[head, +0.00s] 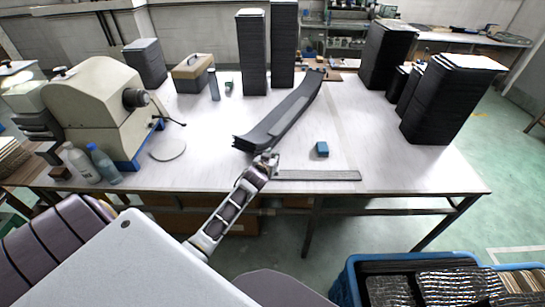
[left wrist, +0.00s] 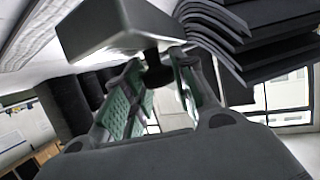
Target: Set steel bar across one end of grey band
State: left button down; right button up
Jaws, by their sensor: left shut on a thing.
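The grey band (head: 320,175) lies flat on the table near its front edge, running left to right. My left gripper (head: 266,160) is at the band's left end, shut on the steel bar. In the left wrist view the steel bar (left wrist: 115,30) is a grey block beyond the fingers, with a dark knob between the fingertips (left wrist: 158,72). In the head view the bar is small and mostly hidden by the gripper. I cannot tell whether it touches the band. My right gripper is not in view.
Curved dark panels (head: 285,115) lie just behind the gripper, and also show in the wrist view (left wrist: 260,35). A beige machine (head: 95,105) stands left, tall dark stacks (head: 440,100) right. The table's right front is clear.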

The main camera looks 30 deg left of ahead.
pick_arm(q)
jog(key=shift+f+b, duration=0.75)
jog(key=shift+f, duration=0.05)
jog(key=shift+f+b, duration=0.9)
jog(key=shift+f, duration=0.05)
jog(key=shift+f+b, duration=0.3)
jog(key=shift+f, duration=0.55)
jog(key=shift+f, duration=0.1)
